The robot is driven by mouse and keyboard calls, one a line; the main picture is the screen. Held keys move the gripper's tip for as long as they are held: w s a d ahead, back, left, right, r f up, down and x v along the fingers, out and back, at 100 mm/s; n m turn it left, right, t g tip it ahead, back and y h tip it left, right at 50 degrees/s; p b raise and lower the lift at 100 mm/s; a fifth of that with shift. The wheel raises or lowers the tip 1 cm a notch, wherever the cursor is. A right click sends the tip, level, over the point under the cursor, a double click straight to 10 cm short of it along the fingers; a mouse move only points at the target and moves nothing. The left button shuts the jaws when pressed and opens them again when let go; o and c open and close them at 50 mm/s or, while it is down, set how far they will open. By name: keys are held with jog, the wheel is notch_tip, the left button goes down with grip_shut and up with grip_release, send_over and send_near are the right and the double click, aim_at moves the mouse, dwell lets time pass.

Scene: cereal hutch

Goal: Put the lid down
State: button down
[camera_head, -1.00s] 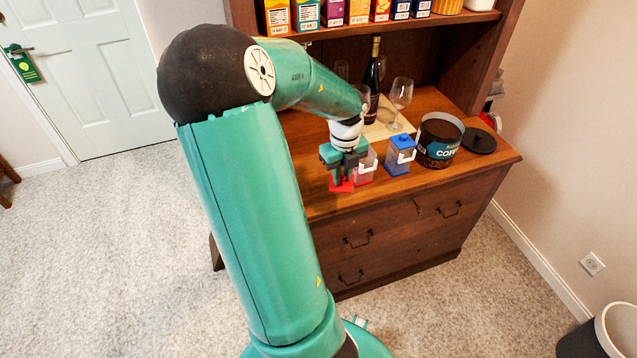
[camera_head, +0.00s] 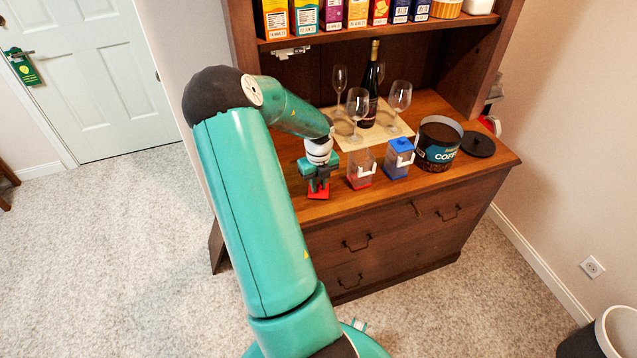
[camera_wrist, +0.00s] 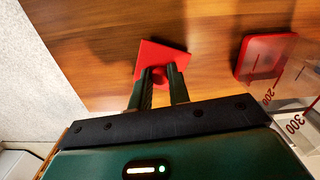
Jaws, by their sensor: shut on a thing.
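My gripper (camera_head: 318,186) is shut on the red lid (camera_head: 319,194), low at the left front part of the wooden counter. In the wrist view the lid (camera_wrist: 161,58) is a red square, and my gripper's fingertips (camera_wrist: 160,78) close on its middle. The lid is at or just above the counter; I cannot tell whether it touches. To its right stands a clear container with a red base (camera_head: 360,170), marked with numbers; it also shows at the right of the wrist view (camera_wrist: 268,60).
A blue-lidded container (camera_head: 399,158), a coffee can (camera_head: 437,145) and a dark round lid (camera_head: 478,144) stand to the right. Wine glasses (camera_head: 357,104) and a bottle (camera_head: 371,88) are behind on a pale mat (camera_head: 352,144). The counter's (camera_head: 288,165) left end is clear.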

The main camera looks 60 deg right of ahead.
jog(key=c, duration=1.3)
grip_release()
jog(key=shift+f, duration=0.1)
